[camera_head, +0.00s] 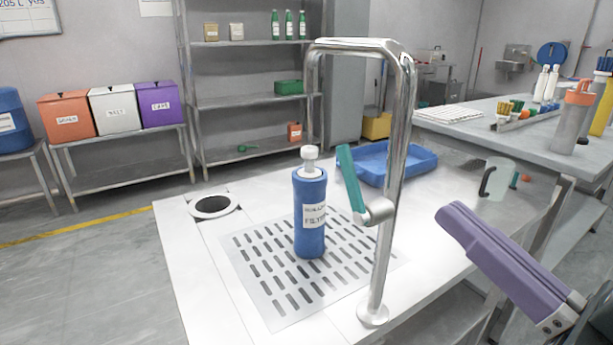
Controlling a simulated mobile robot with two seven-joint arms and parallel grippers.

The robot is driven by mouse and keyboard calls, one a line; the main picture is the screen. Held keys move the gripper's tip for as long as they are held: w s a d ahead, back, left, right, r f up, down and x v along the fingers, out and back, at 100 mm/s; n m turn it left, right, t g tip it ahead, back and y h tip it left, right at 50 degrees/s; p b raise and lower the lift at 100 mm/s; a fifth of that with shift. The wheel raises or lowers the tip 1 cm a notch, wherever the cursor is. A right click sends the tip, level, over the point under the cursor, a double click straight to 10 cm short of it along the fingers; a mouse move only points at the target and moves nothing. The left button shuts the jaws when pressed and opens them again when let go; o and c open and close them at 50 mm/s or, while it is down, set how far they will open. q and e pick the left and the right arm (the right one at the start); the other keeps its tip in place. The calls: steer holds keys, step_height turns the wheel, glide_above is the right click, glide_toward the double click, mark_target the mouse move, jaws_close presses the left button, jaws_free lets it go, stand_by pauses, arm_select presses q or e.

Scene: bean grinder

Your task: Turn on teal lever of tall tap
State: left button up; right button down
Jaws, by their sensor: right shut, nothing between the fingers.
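The tall chrome tap (397,170) rises from the front right of the white counter and arches back over to the left. Its teal lever (350,178) sits on a side joint partway up the post and tilts up and to the left. My right gripper (452,214), with purple fingers, is shut and empty to the right of the post, apart from the tap and lever. A blue bottle (309,235) with a white top and a label reading "FILTER" stands upright on the slotted drain plate below the spout. My left gripper is out of view.
The slotted drain plate (258,270) lies in the counter, with a round hole (213,206) to its left. A blue tray (405,163) is behind the post. A clear, dark-handled jug (496,180) stands at the right. Another bench (460,133) holds bottles and tools.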

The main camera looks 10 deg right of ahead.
glide_toward(347, 149)
step_height(347, 149, up, 3)
steer(key=w, duration=0.2)
steer(key=w+a+f, duration=0.1)
steer(key=w+b, duration=0.1)
steer(key=w, duration=0.1)
steer(key=shift+a+f, duration=0.3)
steer(key=shift+a, duration=0.1)
steer(key=shift+r, duration=0.1)
